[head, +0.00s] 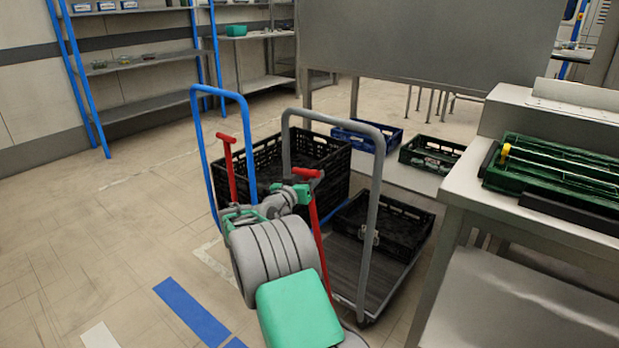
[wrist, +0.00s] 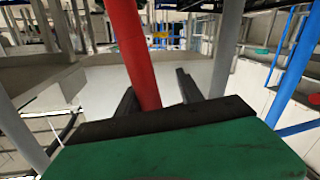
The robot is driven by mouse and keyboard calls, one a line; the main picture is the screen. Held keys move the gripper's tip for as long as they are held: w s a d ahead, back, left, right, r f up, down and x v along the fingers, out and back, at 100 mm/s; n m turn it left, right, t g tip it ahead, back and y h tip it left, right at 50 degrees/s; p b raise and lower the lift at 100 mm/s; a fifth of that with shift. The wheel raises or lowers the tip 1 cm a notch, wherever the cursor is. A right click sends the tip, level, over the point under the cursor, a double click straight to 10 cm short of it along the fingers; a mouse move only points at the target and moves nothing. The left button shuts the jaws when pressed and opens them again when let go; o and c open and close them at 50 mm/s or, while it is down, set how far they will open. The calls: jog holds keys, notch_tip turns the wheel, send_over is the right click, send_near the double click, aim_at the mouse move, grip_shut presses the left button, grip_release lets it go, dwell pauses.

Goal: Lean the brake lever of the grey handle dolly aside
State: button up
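The grey handle dolly (head: 376,205) stands right of centre in the head view, with a black crate (head: 412,216) on its deck. Its red brake lever (head: 317,232) has a short crossbar on top and stands nearly upright by the handle. My gripper (head: 301,190) is at the upper part of this lever, just below the crossbar. In the wrist view, the red lever (wrist: 138,55) passes between the two dark fingers of my gripper (wrist: 157,86). The fingers are apart, with a clear gap on the lever's right side. My arm hides the lever's lower surroundings.
A blue handle dolly (head: 245,125) with its own red lever (head: 229,165) and a black crate (head: 335,177) stands close on the left. A steel table (head: 455,185) with a green crate (head: 565,150) bounds the right. Floor at left is free.

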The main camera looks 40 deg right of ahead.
jog(key=shift+s, duration=0.1)
jog(key=p+v, duration=0.2)
jog(key=v, duration=0.5)
jog(key=shift+a, duration=0.35)
jog(key=shift+s, duration=0.15)
